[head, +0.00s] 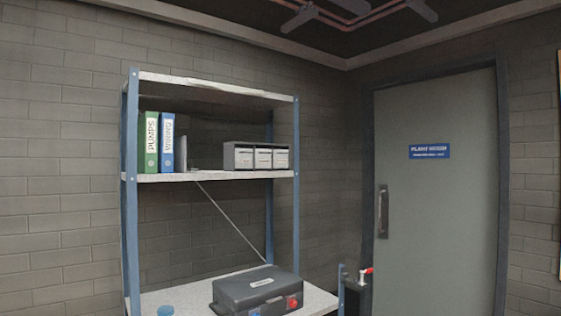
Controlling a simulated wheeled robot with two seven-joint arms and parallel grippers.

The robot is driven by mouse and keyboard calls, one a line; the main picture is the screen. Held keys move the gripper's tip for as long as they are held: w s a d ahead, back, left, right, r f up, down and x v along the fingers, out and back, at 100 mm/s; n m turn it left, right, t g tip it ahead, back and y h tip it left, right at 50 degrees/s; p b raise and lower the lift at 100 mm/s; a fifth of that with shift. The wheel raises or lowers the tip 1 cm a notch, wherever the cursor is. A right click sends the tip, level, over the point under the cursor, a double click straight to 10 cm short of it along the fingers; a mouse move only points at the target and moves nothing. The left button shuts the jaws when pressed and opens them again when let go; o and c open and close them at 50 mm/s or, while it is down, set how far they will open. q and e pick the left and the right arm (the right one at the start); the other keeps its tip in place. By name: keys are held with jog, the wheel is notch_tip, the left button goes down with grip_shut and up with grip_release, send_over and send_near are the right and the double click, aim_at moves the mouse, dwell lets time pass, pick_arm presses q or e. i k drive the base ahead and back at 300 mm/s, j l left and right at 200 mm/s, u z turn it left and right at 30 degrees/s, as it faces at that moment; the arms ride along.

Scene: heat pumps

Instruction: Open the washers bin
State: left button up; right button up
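A grey unit with three white-fronted drawers (256,158) stands on the upper shelf board of a blue-framed rack, toward its right end. All three drawer fronts look shut. Their labels are too small to read, so I cannot tell which is the washers bin. Neither of my grippers shows in the head view.
A green binder (151,142) and a blue binder (167,142) stand left of the drawers on the same shelf (200,177). A dark case (257,291) and a blue object (165,311) are on the lower shelf. A grey door (435,190) is at right, behind a dark red-handled object (358,294).

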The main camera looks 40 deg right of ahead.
aim_at(279, 157)
jog(key=i+l+z, duration=0.1)
jog(key=i+l, duration=0.2)
jog(key=l, duration=0.15)
jog(key=i+l+z, duration=0.15)
jog(key=i+l, duration=0.2)
jog(key=l, duration=0.1)
